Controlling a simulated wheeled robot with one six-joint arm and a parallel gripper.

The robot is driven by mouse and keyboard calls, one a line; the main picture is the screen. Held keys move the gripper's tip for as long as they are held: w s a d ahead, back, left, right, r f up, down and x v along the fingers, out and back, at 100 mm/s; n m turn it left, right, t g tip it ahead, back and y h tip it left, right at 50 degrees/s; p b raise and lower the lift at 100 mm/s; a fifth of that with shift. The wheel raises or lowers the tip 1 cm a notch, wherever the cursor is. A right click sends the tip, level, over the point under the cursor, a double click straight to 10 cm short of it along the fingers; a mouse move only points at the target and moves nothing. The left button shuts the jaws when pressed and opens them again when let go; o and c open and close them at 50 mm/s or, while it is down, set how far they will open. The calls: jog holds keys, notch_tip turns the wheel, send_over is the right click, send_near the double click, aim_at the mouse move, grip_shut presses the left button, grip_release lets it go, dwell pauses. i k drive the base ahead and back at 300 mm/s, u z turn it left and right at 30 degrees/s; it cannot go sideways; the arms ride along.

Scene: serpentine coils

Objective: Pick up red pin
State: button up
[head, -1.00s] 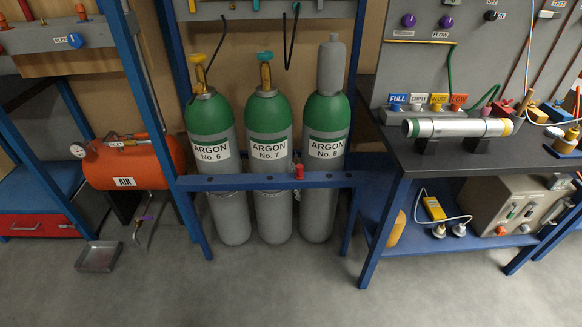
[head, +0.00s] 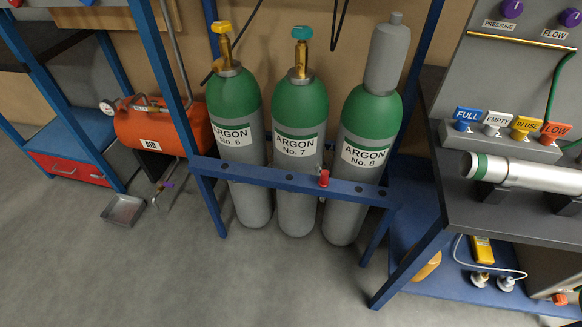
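The red pin (head: 324,178) stands upright on the blue crossbar (head: 290,179) of the cylinder rack. It sits between the fronts of the argon cylinder No. 7 (head: 298,150) and the argon cylinder No. 8 (head: 364,160). It looks small, with a short round head; its lower part is hidden in or behind the bar. My gripper does not show in the head view.
Argon cylinder No. 6 (head: 236,150) stands at the rack's left. A grey workbench (head: 520,210) with coloured tags and a metal tube is at right. A red air tank (head: 160,128) and a metal tray (head: 123,210) are at left. The floor (head: 260,285) in front is clear.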

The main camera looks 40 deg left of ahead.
aim_at(323, 182)
jog(key=u, duration=1)
jog(key=i, duration=0.9)
jog(key=u, duration=1.05)
